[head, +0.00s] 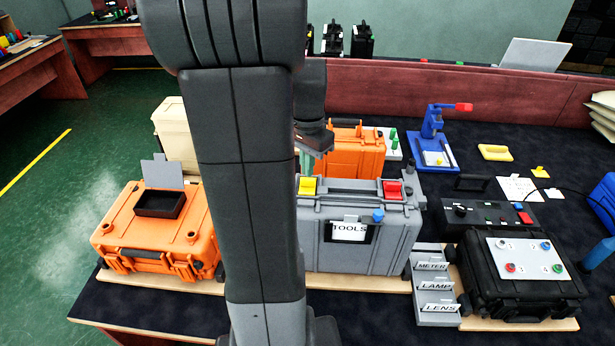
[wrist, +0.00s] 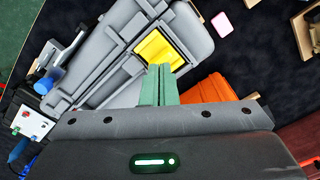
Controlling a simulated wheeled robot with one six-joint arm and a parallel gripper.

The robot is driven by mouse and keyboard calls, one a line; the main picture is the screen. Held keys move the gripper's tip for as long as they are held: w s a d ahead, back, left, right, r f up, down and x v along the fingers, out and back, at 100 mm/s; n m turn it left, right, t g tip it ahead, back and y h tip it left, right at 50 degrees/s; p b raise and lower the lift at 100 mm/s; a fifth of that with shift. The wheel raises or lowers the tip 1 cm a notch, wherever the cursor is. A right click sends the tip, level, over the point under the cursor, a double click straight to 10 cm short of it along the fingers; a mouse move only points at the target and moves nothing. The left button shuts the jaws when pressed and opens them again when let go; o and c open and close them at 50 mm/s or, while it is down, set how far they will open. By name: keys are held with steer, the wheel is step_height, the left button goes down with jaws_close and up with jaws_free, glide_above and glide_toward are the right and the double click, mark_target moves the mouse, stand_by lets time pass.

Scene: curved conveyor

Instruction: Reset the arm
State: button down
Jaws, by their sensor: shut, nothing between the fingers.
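My gripper (wrist: 161,72) has its green fingers pressed together and empty. In the wrist view the fingertips point at the yellow latch (wrist: 157,45) of the grey tool case, with no clear contact visible. In the head view my gripper (head: 304,163) is partly hidden behind my own arm, just above the left back part of the grey case (head: 384,245). The case is closed, with a yellow latch (head: 307,186), a red latch (head: 393,189) and a TOOLS label (head: 349,231). My arm covers the middle left of the head view.
An orange case (head: 352,155) stands close behind my gripper. Another orange case (head: 190,240) with a black tray (head: 160,204) lies at left. A black case (head: 500,290), labelled grey racks (head: 433,290) and a blue press (head: 432,130) are at right. Dark table shows between them.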

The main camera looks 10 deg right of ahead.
step_height(320, 180, up, 3)
steer(key=shift+p, duration=0.85)
